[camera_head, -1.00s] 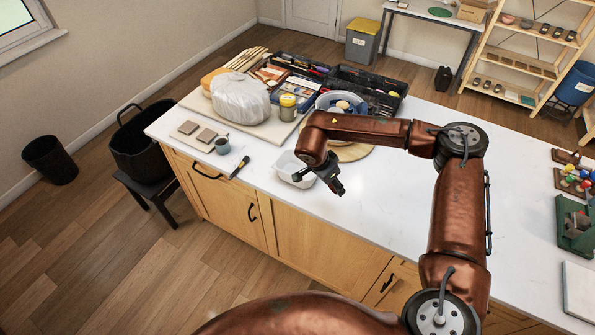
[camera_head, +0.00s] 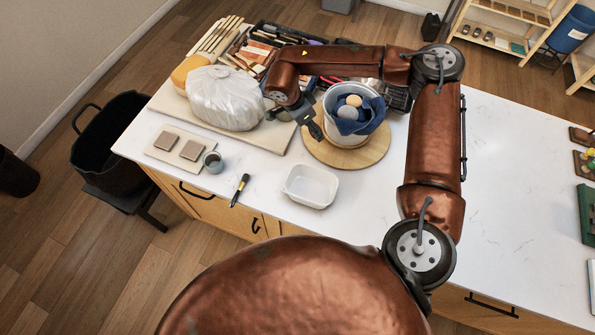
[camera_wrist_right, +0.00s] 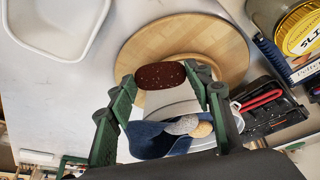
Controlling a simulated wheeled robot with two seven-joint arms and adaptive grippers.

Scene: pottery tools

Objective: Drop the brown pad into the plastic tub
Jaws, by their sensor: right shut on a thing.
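The brown pad (camera_wrist_right: 160,76) is a dark reddish-brown speckled oval. My right gripper (camera_wrist_right: 161,78) is shut on it, with one green finger at each end of it. In the head view my right gripper (camera_head: 313,127) is at the left side of the grey-white bucket, over the round wooden board; I cannot make out the pad there. The plastic tub (camera_head: 311,186) is a white, rounded rectangular open container on the counter, nearer than the gripper; it looks empty. Part of the tub shows at the top left of the right wrist view (camera_wrist_right: 60,40). My left gripper is not in view.
The bucket (camera_head: 337,130) holds a blue cloth and egg-shaped items on the round wooden board (camera_head: 372,154). A plastic-wrapped lump (camera_head: 226,97) stands at left. A brush (camera_head: 240,190), a grey cup (camera_head: 213,162) and tiles lie left of the tub. Counter right of the tub is clear.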

